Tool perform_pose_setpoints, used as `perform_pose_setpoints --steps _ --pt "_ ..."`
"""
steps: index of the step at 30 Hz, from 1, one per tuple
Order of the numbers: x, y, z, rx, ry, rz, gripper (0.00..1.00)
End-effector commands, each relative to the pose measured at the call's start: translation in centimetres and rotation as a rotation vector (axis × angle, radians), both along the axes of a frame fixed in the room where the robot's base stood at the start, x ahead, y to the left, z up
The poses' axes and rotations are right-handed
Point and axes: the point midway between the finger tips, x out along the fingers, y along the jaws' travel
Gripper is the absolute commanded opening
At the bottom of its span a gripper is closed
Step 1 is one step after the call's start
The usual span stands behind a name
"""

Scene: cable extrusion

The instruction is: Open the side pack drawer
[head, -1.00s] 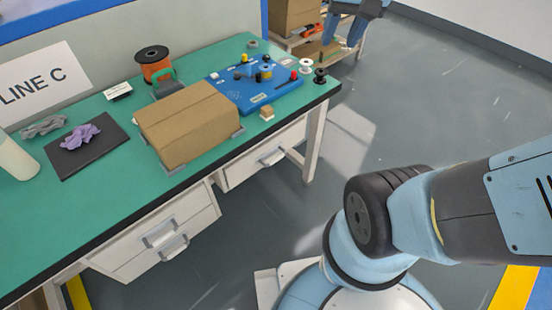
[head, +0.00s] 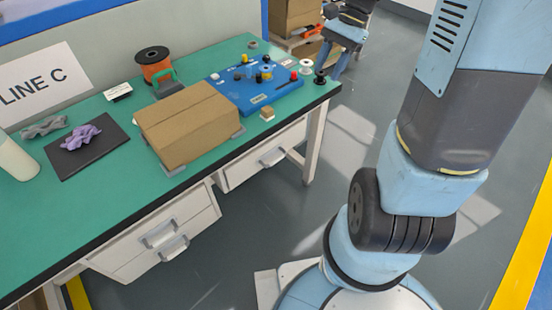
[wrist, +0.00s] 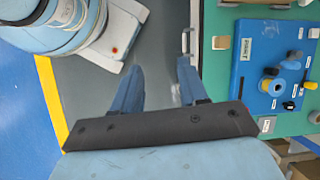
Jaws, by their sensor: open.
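Two white drawer fronts show under the green bench in the head view. The left front (head: 190,218) has a label holder and a grey handle (head: 172,248); the right front (head: 238,172) has a grey handle (head: 272,157). Both look closed; I cannot tell which is the side pack drawer. A pale handle (wrist: 185,40) shows by the right fingertip, with no clear contact.
The bench (head: 95,200) holds a cardboard box (head: 185,125), a blue board (head: 255,90), an orange spool (head: 155,68) and a dark mat (head: 75,165). A shelf with cartons (head: 290,18) stands behind my gripper.

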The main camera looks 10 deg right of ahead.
Motion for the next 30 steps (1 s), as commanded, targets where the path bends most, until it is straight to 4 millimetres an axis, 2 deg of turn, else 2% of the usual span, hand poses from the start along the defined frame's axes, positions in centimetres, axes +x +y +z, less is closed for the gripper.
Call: perform_pose_setpoints --steps 1,13,30 --pt "0.6 -0.2 -1.1 0.021 0.042 -0.034 0.43" --pt "4.1 -1.3 -9.0 0.176 0.344 -0.316 0.43" --pt "6.7 -2.7 -21.7 0.401 0.803 -0.699 0.43"
